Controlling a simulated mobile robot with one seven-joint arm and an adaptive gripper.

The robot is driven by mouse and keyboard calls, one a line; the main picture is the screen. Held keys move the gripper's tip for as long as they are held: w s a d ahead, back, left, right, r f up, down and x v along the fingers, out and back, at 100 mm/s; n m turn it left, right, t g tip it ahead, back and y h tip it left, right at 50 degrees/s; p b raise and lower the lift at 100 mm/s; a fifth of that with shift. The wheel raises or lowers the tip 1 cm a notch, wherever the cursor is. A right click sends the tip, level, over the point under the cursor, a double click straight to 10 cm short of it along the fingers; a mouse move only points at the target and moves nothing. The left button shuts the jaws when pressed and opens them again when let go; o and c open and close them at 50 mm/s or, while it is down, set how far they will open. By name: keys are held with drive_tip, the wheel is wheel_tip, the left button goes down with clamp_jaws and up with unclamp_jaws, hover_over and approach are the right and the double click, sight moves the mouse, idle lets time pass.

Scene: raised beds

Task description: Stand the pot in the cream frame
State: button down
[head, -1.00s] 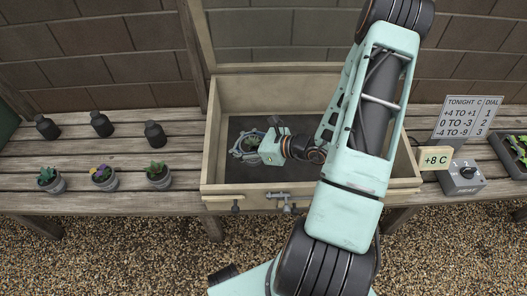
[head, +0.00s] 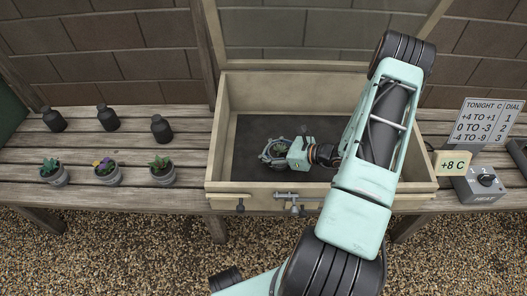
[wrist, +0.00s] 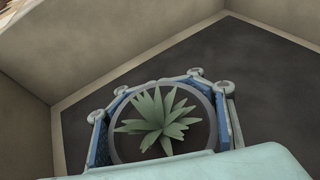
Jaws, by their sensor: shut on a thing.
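The pot holds a spiky grey-green plant (wrist: 160,122) seen from above in the wrist view; its round grey rim (wrist: 213,118) shows around the leaves. My gripper (head: 273,153) is shut around the pot, with a blue-padded finger on each side of it in the wrist view. The pot is inside the cream frame (head: 265,193), over its dark floor, left of the middle and nearer the front wall. The pot looks upright. I cannot tell whether its base touches the floor. My gripper and palm hide much of the pot.
The frame's glazed lid stands open at the back. Several small potted plants (head: 106,173) and dark bottles (head: 107,118) stand on the slatted bench at left. A heat dial box (head: 480,186), a +8 C sign (head: 452,164) and a dial chart (head: 486,120) stand at right.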

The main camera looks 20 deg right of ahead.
sight(281, 152)
drive_tip(key=c, duration=1.8)
unclamp_jaws()
drive_tip(key=shift+f, duration=0.15)
drive_tip(key=o, duration=1)
drive_tip(key=shift+s+d+r, duration=0.15)
drive_tip(key=shift+r, duration=0.2)
drive_tip(key=p+v, duration=0.3)
drive_tip(key=v, duration=0.8)
drive_tip(key=shift+s+d, duration=0.15)
drive_tip(key=shift+s, duration=0.1)
